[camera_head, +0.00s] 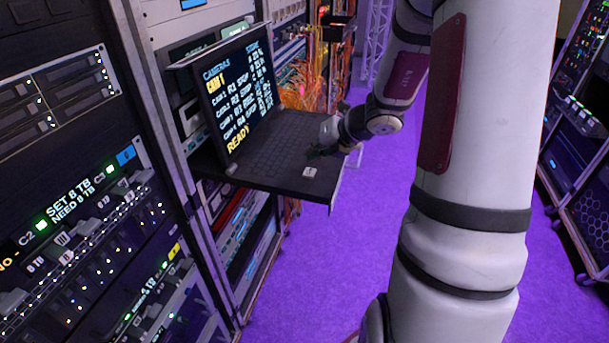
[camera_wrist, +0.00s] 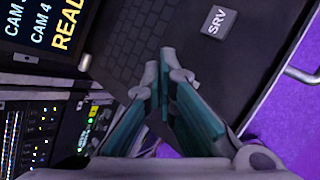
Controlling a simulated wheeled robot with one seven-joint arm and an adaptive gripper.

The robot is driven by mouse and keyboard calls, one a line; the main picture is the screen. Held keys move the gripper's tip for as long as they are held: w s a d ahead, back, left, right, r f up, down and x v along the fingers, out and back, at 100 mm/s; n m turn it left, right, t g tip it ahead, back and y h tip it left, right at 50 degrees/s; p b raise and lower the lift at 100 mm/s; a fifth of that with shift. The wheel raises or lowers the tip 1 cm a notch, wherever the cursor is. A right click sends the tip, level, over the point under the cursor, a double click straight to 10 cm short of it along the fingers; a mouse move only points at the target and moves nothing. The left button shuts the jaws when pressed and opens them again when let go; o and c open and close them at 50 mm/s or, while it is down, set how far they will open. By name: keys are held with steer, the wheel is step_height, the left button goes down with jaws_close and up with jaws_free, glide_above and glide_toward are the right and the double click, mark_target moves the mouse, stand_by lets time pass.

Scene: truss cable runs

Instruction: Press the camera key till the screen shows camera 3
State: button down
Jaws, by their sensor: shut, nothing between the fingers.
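The screen (camera_head: 238,95) stands tilted up on a pull-out keyboard shelf (camera_head: 292,184). It is headed CAMERAS, with a yellow CAM 1 line, rows for several cameras and a yellow READY at the bottom. Part of it shows at the top left of the wrist view (camera_wrist: 40,30). My gripper (camera_head: 322,151) is over the right part of the keyboard (camera_head: 268,150), its fingers shut and empty. I cannot make out a key marked for the camera.
Racks with drives and lights (camera_head: 90,220) stand close on the left, and another rack (camera_head: 578,130) on the right. Orange cables (camera_head: 300,90) hang behind the shelf. A handle (camera_wrist: 302,74) runs along the shelf edge. The purple floor (camera_head: 310,270) is clear.

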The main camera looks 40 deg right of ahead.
mark_target(312, 170)
steer(key=shift+f+b, duration=0.55)
steer(key=shift+f, duration=0.4)
stand_by(0.8)
steer(key=shift+f+b, duration=0.35)
steer(key=shift+f, duration=0.05)
steer(key=shift+f+b, duration=0.35)
steer(key=shift+f, duration=0.05)
stand_by(0.7)
steer(key=shift+r, duration=0.1)
steer(key=shift+r+p, duration=0.75)
steer(key=shift+r, duration=0.1)
steer(key=shift+r+p, duration=2.25)
steer(key=shift+r, duration=0.15)
stand_by(1.4)
